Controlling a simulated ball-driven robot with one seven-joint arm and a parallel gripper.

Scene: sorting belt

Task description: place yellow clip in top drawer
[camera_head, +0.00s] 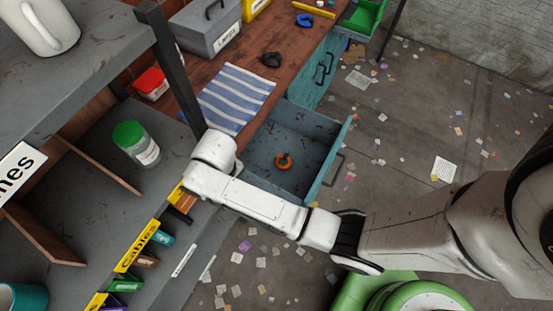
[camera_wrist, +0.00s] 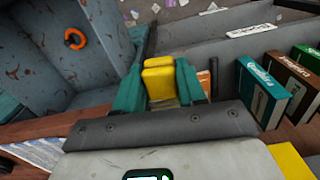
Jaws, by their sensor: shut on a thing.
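My gripper (camera_wrist: 160,88) has teal fingers shut on a yellow thing, which I take for the yellow clip (camera_wrist: 159,76). Only its blocky end shows. In the head view my wrist hides the fingers and the clip. A teal drawer (camera_head: 333,172) stands pulled open under the wooden worktop, with an orange clip (camera_head: 283,161) lying on its floor. The open drawer (camera_wrist: 100,35) is left of my gripper in the wrist view, with the orange clip (camera_wrist: 75,38) in it. My gripper is beside the drawer, not over its floor.
A grey shelf with a green-lidded jar (camera_head: 137,144) and small boxes (camera_wrist: 262,92) lies close to my wrist. A dark post (camera_head: 172,65) rises beside it. The drawer has free room.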

